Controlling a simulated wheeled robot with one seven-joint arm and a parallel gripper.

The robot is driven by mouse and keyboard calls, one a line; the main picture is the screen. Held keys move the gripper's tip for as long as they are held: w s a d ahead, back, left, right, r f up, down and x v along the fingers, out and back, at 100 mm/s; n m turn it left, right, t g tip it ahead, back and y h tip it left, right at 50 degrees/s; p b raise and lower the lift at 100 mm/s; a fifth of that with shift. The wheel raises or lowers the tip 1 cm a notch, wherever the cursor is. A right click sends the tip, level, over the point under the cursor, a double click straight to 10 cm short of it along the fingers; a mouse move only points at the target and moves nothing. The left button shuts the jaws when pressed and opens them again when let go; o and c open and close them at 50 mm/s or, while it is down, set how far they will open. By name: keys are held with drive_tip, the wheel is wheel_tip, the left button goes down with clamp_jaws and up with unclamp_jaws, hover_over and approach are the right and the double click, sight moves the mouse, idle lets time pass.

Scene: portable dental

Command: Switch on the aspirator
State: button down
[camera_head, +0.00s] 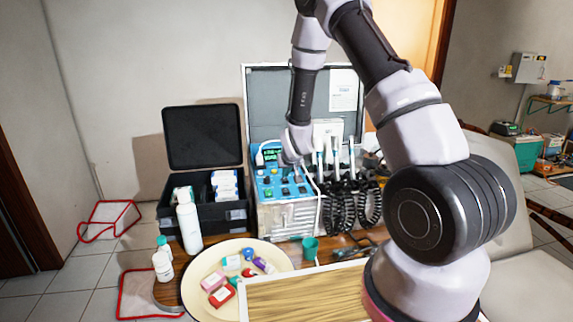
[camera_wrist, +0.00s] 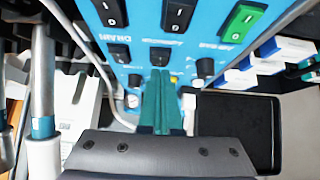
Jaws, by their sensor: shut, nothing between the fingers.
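The dental unit with its blue control panel (camera_head: 280,186) stands in an open case on the table. In the wrist view the panel (camera_wrist: 140,48) carries black rocker switches, among them a middle one (camera_wrist: 177,14) and a left one (camera_wrist: 112,12), plus a green rocker (camera_wrist: 243,21) at right. Upside-down labels sit below them; the middle one may read "Aspirator", but it is blurred. My gripper (camera_wrist: 159,76) is shut and empty, its teal fingertips over the panel just below a lower black switch (camera_wrist: 159,56). I cannot tell whether they touch.
Handpieces with coiled black hoses (camera_head: 350,203) hang right of the panel. An open black case (camera_head: 203,140) stands at left. A white bottle (camera_head: 188,222), a round tray (camera_head: 205,258) with small boxes and a green cup (camera_head: 310,247) are in front.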

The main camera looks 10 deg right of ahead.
drive_tip(key=shift+f, duration=0.6)
drive_tip(key=shift+s+f, duration=0.15)
drive_tip(key=shift+f, duration=0.2)
drive_tip(key=shift+r, duration=0.1)
drive_tip(key=shift+r, duration=0.75)
